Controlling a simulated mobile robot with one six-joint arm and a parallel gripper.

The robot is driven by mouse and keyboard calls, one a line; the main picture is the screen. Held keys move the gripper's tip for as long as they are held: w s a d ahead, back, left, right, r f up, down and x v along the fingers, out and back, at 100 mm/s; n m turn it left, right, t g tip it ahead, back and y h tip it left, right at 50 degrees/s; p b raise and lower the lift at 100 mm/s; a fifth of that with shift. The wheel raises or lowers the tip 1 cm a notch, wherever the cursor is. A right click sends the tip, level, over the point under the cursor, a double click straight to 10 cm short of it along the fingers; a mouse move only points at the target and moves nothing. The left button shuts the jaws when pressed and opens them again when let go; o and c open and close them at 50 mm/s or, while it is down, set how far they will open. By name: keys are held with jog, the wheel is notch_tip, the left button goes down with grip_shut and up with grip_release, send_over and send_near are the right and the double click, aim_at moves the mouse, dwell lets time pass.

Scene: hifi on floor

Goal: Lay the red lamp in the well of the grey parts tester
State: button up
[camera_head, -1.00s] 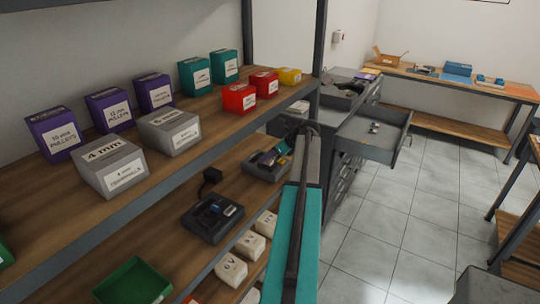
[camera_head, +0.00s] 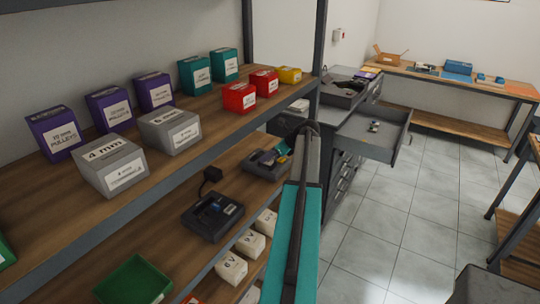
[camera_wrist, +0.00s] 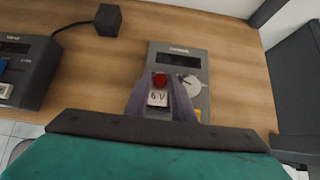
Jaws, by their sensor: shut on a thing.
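In the wrist view the grey parts tester (camera_wrist: 178,62) lies on the wooden shelf below my gripper, with a dark display and a dial. My gripper (camera_wrist: 160,90) is over its near part, its two fingers shut on the red lamp (camera_wrist: 160,81). The lamp's round red top shows between the fingers. A white piece marked 6 V (camera_wrist: 157,98) shows just below the lamp; I cannot tell whether it is a separate thing. The fingers hide the well, so contact is unclear. In the head view the tester (camera_head: 262,164) shows beside my arm.
A second dark device (camera_head: 212,217) with a corded black block (camera_head: 211,174) stands to the left on the same shelf. White boxes (camera_head: 231,267) and a green bin (camera_head: 133,281) are nearer. The upper shelf (camera_head: 209,105) overhangs. An open drawer (camera_head: 373,135) juts out beyond.

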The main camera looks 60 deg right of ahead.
jog(key=shift+f, duration=0.1)
dwell(0.6)
jog(key=o, duration=1.1)
jog(key=shift+p, duration=0.35)
